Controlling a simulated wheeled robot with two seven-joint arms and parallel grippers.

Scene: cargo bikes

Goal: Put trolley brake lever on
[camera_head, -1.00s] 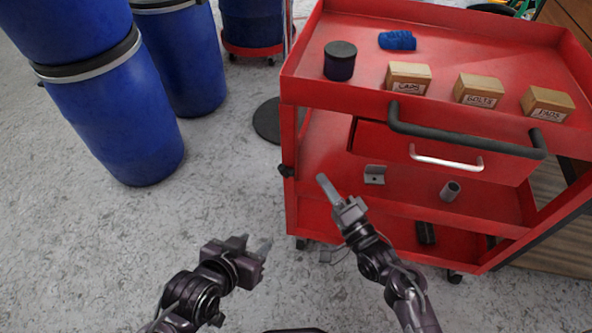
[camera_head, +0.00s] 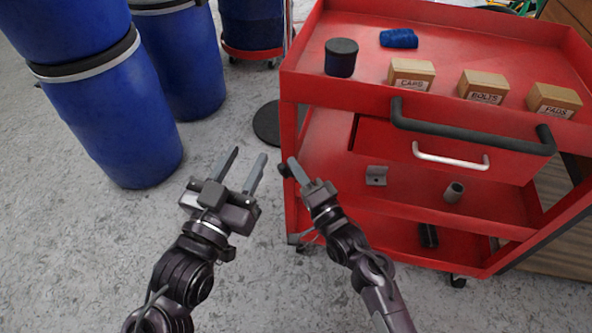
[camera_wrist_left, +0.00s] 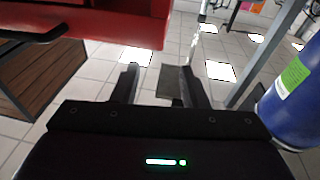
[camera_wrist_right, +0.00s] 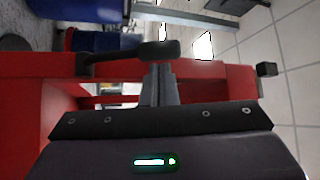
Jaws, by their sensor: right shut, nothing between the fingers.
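The red trolley (camera_head: 440,130) stands at the right in the head view. A small dark brake lever (camera_head: 284,170) sticks out from its left front post. In the right wrist view the dark lever with a rounded end (camera_wrist_right: 160,50) lies across the red post, just beyond my fingertips. My right gripper (camera_head: 292,163) is shut and empty, its tips close beside the lever; whether they touch it I cannot tell. My left gripper (camera_head: 246,157) is open and empty, to the left of the trolley, over the floor.
The top tray holds three labelled boxes (camera_head: 411,74), a dark can (camera_head: 341,58) and a blue cloth-like item (camera_head: 399,38). A black handle (camera_head: 470,132) juts from the trolley front. Blue barrels (camera_head: 105,110) stand at the left.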

